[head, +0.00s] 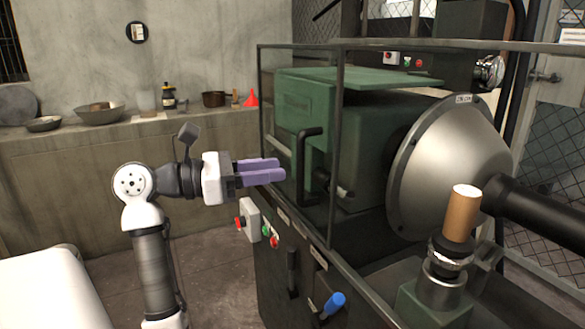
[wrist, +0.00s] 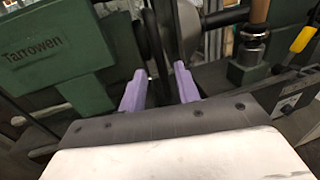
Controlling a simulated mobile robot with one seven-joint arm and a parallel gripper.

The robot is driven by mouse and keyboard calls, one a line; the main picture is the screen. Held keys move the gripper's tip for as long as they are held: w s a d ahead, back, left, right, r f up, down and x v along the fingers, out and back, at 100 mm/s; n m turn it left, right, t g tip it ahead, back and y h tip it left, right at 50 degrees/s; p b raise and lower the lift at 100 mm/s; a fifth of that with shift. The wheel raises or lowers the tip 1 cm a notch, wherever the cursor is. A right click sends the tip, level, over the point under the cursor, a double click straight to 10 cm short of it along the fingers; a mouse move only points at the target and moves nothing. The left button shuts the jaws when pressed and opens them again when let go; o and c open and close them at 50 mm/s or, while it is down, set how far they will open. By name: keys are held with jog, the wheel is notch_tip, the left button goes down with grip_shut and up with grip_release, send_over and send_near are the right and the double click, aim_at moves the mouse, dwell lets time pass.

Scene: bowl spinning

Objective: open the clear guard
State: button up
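The clear guard (head: 336,130) is a see-through panel in a dark frame, standing across the front of the green spinning machine. A black bar handle (head: 300,165) shows at the guard's left part, upright. My gripper (head: 272,169) has purple fingers and points right, at the handle's height and a little left of it. In the wrist view the two fingers (wrist: 161,88) are apart with nothing held between them. Dark upright parts show beyond the fingertips; I cannot tell which of them is the handle. The guard looks shut.
A large metal cone (head: 450,155) and a wooden-topped post (head: 462,213) stand to the right. A control box (head: 250,220) with buttons and a blue-knobbed lever (head: 333,303) sit below. A ledge (head: 60,150) with bowls runs along the back wall. Floor left of the machine is open.

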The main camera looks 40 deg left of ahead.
jog(key=v, duration=0.7)
jog(key=shift+s+a, duration=0.15)
jog(key=shift+s, duration=0.1)
